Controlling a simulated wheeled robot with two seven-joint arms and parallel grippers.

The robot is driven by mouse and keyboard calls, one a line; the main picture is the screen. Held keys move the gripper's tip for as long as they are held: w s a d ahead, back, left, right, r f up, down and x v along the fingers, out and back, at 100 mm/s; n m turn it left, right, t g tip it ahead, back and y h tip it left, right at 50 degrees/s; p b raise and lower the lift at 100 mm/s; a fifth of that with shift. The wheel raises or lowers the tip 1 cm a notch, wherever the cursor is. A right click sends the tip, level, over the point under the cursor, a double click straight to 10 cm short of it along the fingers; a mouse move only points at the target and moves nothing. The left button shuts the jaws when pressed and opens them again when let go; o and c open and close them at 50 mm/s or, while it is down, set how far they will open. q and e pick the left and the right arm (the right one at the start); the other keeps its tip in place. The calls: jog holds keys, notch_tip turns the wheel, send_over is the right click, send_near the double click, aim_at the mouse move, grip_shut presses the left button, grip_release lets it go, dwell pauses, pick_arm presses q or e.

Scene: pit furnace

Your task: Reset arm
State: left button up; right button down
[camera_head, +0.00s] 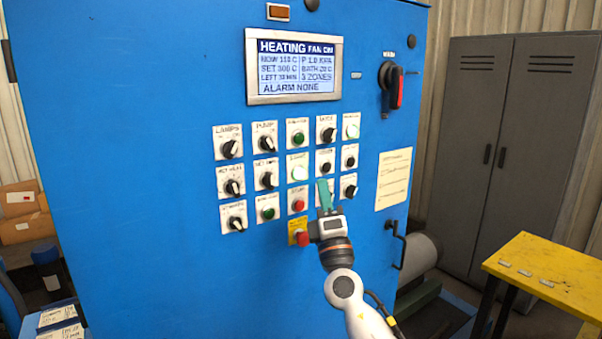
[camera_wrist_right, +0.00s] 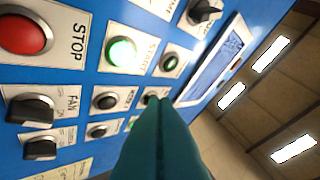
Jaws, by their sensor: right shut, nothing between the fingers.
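My right gripper (camera_head: 324,194) is in front of the lower right part of the control panel on the blue cabinet (camera_head: 120,130). Its teal fingers are shut together and empty; they also show in the right wrist view (camera_wrist_right: 160,110), pointing towards the panel. Whether the fingertips touch a button there cannot be told. The wrist view shows a red STOP button (camera_wrist_right: 27,32), a lit START button (camera_wrist_right: 122,51) and black FAN knobs (camera_wrist_right: 32,108). My left gripper is not in view.
The panel has several rows of knobs and buttons, with a display (camera_head: 294,68) above reading HEATING. A red emergency button (camera_head: 302,239) sits just left of my right wrist. A door handle (camera_head: 397,244) sticks out at right. A yellow table (camera_head: 550,272) and grey locker (camera_head: 490,150) stand further right.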

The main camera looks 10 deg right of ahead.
dwell(0.4)
jog(key=s+d+f+m+g+h, duration=0.25)
jog(key=s+f+m+g, duration=0.2)
jog(key=f, duration=0.45)
jog(key=s+d+f+m+g+h, duration=0.2)
jog(key=s+d+f+m+g, duration=0.15)
jog(key=s+f+m, duration=0.4)
jog(key=s+d+f+m+g+h, duration=0.25)
jog(key=f+m+g, duration=0.2)
jog(key=f, duration=0.65)
jog(key=s+a+f+g+y, duration=0.3)
jog(key=s+f, duration=0.2)
jog(key=s, duration=0.4)
jog(key=s+a+f+m+g+y, duration=0.1)
jog(key=s+a+f+g+y, duration=0.25)
jog(key=s, duration=0.55)
jog(key=s+a+f+g+y, duration=0.2)
jog(key=s+f+g, duration=0.3)
jog(key=s, duration=0.4)
notch_tip(320, 180, down, 28)
jog(key=s, duration=0.1)
jog(key=s+d+f+g+b, duration=0.1)
jog(key=s+d+f, duration=0.2)
jog(key=s+f, duration=1.2)
jog(key=shift+s+d+f, duration=0.15)
jog(key=shift+s+f, duration=0.25)
jog(key=shift+s, duration=0.15)
